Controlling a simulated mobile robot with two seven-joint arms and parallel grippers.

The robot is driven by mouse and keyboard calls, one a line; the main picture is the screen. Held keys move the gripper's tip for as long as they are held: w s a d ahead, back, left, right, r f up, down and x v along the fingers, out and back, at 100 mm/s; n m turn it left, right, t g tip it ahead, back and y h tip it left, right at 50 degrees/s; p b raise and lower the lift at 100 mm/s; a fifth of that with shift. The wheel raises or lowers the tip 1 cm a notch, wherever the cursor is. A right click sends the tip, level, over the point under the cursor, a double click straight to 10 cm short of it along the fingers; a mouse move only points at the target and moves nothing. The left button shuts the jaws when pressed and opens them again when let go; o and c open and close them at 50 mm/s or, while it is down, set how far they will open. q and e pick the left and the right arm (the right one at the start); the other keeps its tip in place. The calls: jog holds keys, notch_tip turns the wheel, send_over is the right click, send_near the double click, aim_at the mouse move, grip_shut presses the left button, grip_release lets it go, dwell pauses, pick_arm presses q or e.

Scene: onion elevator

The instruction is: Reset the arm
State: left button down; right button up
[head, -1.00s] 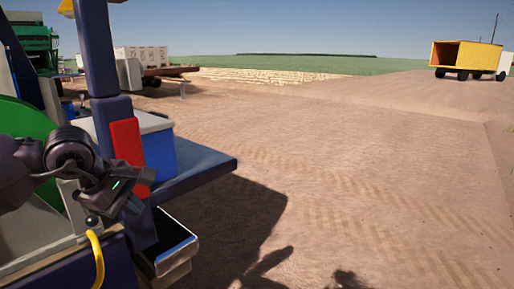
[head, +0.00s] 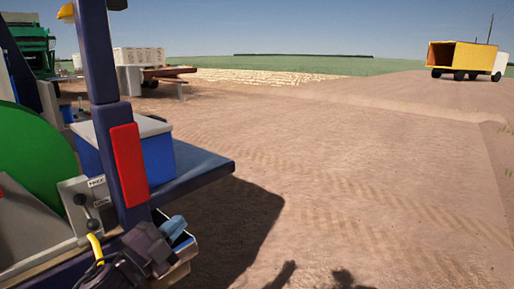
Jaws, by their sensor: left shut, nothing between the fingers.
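My left gripper (head: 174,234) is low in the left part of the head view, in front of the metal edge of the machine beside the dark blue post. It is shut, with nothing seen between its fingers. A grey control panel (head: 97,187) with small labels and a lever with a dark knob (head: 80,199) stands up and to the left of the gripper, apart from it. My right gripper is not in view.
A dark blue post (head: 101,60) with a red block (head: 129,163) stands close to my left arm. Behind it are a blue cooler with a white lid (head: 158,152) and a blue shelf (head: 207,171). A green wheel (head: 35,155) is at left. Open dirt ground (head: 370,190) lies right; a yellow truck (head: 473,56) is far off.

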pick_arm(q)
jog(key=s+a+f+n+g+y, duration=0.1)
jog(key=s+a+f+n+y, duration=0.25)
jog(key=f+n, duration=0.35)
jog(key=s+a+f+n+g+y, duration=0.1)
jog(key=s+a+f+n+y, duration=0.25)
jog(key=f+n, duration=0.45)
jog(key=s+a+f+n+g+y+p, duration=0.1)
jog(key=s+f+n+g+y, duration=0.1)
jog(key=s+f, duration=0.6)
jog(key=s+a+f+n+g+y, duration=0.2)
jog(key=s+f, duration=0.6)
jog(key=s, duration=0.6)
jog(key=shift+s+f+p, duration=0.2)
jog(key=shift+f+p, duration=0.15)
jog(key=shift+p, duration=0.05)
